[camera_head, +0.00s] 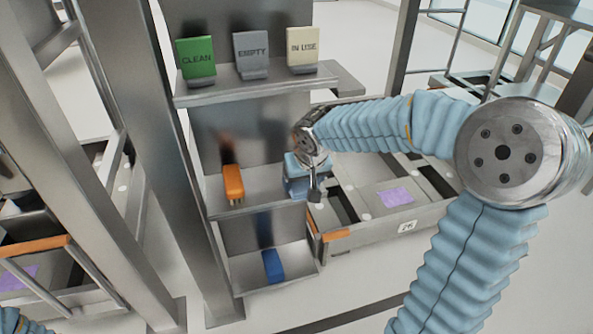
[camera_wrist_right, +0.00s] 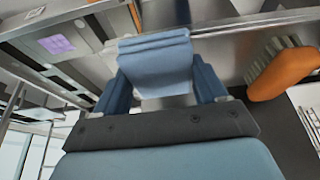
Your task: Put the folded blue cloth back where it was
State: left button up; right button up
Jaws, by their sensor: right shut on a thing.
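My right gripper (camera_head: 303,180) is at the right end of the middle shelf (camera_head: 262,188). In the right wrist view its two dark blue fingers stand on either side of the folded light blue cloth (camera_wrist_right: 157,62), and it is shut on the cloth. In the head view the gripper and wrist hide most of the cloth. I cannot tell whether the cloth touches the shelf. My left gripper is out of view.
An orange brush (camera_head: 233,182) stands on the middle shelf, left of the gripper. A dark blue object (camera_head: 272,265) lies on the lower shelf (camera_head: 247,279). CLEAN (camera_head: 197,58), EMPTY (camera_head: 251,52) and IN USE (camera_head: 302,46) signs stand above. A grey bin (camera_head: 372,236) sits to the right.

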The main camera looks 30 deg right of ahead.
jog(key=shift+w+d, duration=0.15)
jog(key=shift+w, duration=0.65)
jog(key=w, duration=0.2)
jog(key=w+f, duration=0.1)
jog(key=shift+w+d, duration=0.1)
jog(key=shift+d, duration=0.3)
jog(key=shift+f, duration=0.2)
jog(key=shift+f, duration=0.2)
jog(key=o, duration=1)
